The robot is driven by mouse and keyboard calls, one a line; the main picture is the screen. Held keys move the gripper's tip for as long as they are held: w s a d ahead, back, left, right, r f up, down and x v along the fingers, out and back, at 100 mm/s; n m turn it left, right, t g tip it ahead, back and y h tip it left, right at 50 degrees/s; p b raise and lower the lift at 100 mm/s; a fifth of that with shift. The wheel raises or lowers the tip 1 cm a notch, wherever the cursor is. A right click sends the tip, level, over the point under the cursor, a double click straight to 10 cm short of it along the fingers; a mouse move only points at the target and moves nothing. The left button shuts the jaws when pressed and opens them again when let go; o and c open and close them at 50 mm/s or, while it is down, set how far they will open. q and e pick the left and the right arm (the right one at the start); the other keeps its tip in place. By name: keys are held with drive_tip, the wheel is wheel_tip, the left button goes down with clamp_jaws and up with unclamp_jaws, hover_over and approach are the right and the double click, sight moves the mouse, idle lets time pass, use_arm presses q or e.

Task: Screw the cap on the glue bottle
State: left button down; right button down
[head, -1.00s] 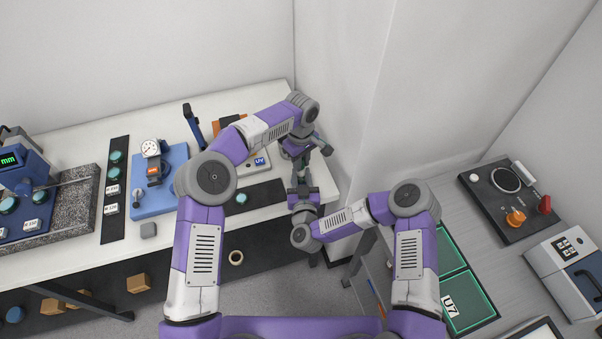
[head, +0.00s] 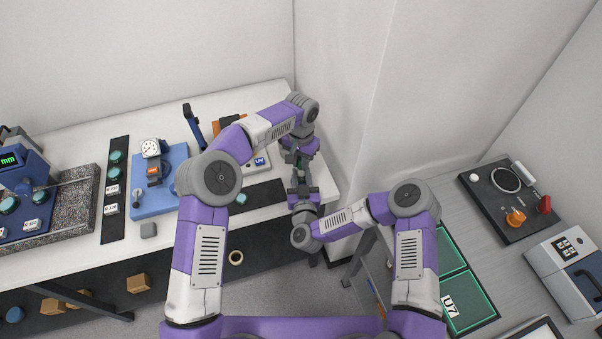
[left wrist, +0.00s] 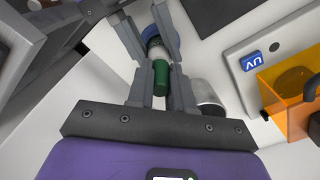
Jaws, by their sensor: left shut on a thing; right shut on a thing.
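The left gripper (left wrist: 163,82) is shut on a short dark green cylinder, which looks like the cap (left wrist: 161,78), in the left wrist view. Just beyond it, in line with it, is a pale body with blue, apparently the glue bottle (left wrist: 155,48), partly hidden by grey fingers. In the head view my left gripper (head: 299,160) points down over my right gripper (head: 301,184), which is shut on the bottle from the near side. The two grippers almost meet over the right end of the bench. Whether cap and bottle touch cannot be told.
The white bench (head: 70,140) carries a dial gauge on a blue base (head: 160,198), a dark mat (head: 265,194) and a UV box (left wrist: 285,45) with an orange cover (left wrist: 290,95). A metal cylinder (left wrist: 209,95) stands close by. A wall rises just right of the grippers.

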use_arm(q)
drive_tip(key=m, duration=0.5)
drive_tip(key=shift+m, duration=0.4)
drive_tip(key=m, duration=0.5)
drive_tip(key=shift+m, duration=0.3)
drive_tip(key=m, duration=0.5)
drive_tip(key=shift+m, duration=0.3)
drive_tip(key=m, duration=0.5)
drive_tip(key=c, duration=1)
unclamp_jaws()
drive_tip(key=shift+r, duration=2.25)
drive_tip(key=shift+c, duration=0.3)
